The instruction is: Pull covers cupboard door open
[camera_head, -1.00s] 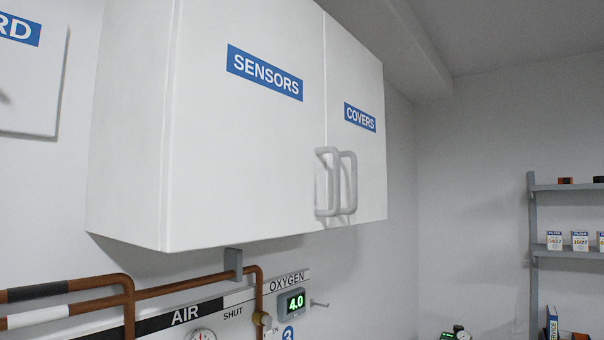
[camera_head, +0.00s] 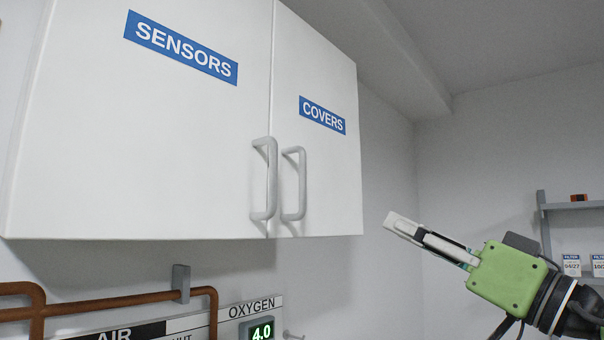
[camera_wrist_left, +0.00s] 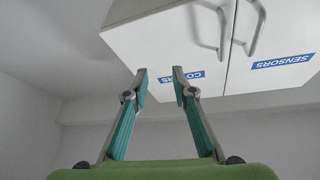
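The covers cupboard door (camera_head: 325,175) is white with a blue COVERS label (camera_head: 322,115) and looks shut, level with the sensors door. Its pale D-shaped handle (camera_head: 296,185) stands near the door's left edge. My left gripper (camera_head: 392,221) is to the right of the door and a little below its handle, apart from both. In the left wrist view, the picture is upside down. There my left gripper (camera_wrist_left: 159,74) has its fingers apart with nothing between them, and the covers handle (camera_wrist_left: 218,28) lies ahead, to the right of the fingertips. My right gripper is not in view.
The sensors door (camera_head: 170,130) adjoins on the left, its handle (camera_head: 267,180) close beside the covers handle. Brown pipes (camera_head: 120,303) and an oxygen display (camera_head: 260,330) are below the cupboard. A grey shelf (camera_head: 575,205) stands at the right. Space right of the cupboard is clear.

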